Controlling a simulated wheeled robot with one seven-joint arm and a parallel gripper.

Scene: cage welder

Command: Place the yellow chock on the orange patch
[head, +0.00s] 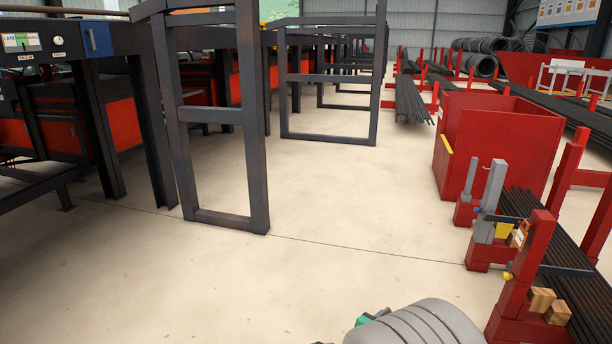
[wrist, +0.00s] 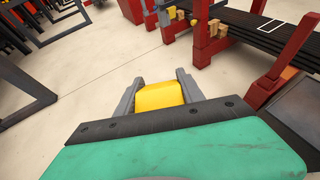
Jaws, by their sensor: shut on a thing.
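My gripper (wrist: 160,88) shows in the wrist view, its two grey fingers shut on the yellow chock (wrist: 159,97). The chock sits between the fingers, with its near end hidden behind the dark edge of my gripper's body. Pale floor shows beyond it. In the head view only a grey and green part of my arm shows at the bottom edge; the fingers and chock are out of sight there.
A red rack post (head: 525,275) stands at the right, with wooden blocks (head: 541,299) and long dark bars (head: 562,245) beside it. A red bin (head: 490,140) is behind. Dark steel frames (head: 255,170) stand at the left. The floor between (head: 330,210) is clear.

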